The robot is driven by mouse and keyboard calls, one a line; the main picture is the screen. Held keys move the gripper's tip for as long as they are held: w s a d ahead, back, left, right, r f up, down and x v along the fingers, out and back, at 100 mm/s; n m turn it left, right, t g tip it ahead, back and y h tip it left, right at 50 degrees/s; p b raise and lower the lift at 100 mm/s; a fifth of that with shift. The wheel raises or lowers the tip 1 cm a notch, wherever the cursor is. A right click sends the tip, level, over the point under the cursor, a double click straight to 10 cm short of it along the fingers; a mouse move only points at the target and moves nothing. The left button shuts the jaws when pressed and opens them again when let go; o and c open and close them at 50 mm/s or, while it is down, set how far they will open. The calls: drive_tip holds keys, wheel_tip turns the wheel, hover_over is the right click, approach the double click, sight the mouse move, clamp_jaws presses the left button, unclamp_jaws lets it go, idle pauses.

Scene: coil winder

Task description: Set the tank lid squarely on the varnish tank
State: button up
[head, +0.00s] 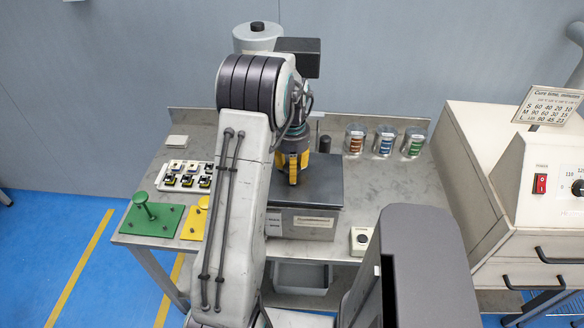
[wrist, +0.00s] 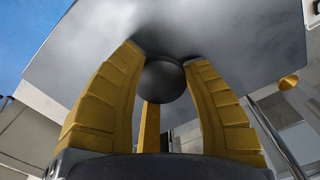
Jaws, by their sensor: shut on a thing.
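The tank lid (head: 325,180) is a flat dark grey plate with a round black knob (wrist: 165,80). In the head view it lies level over the varnish tank (head: 275,228), a grey box with pale labels on its front. The lid covers the tank's opening; I cannot tell whether it rests on the rim or hangs just above it. My gripper (head: 293,168), with yellow fingers, points down at the lid's middle and is shut on the knob. In the wrist view my gripper (wrist: 165,65) has fingers on both sides of the knob, with the lid plate (wrist: 230,35) beyond.
On the steel bench (head: 390,185), three jars of coloured coils (head: 384,141) stand at the back right. A small button box (head: 361,240) sits right of the tank. A parts tray (head: 186,176), a green plate with a peg (head: 152,219) and a yellow plate (head: 195,221) lie left. An oven (head: 500,190) stands right.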

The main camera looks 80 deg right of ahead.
drive_tip(key=shift+f+b, duration=0.55)
drive_tip(key=shift+f, duration=0.2)
drive_tip(key=o, duration=1.3)
drive_tip(key=shift+c, duration=0.2)
wheel_tip(320, 180, up, 12)
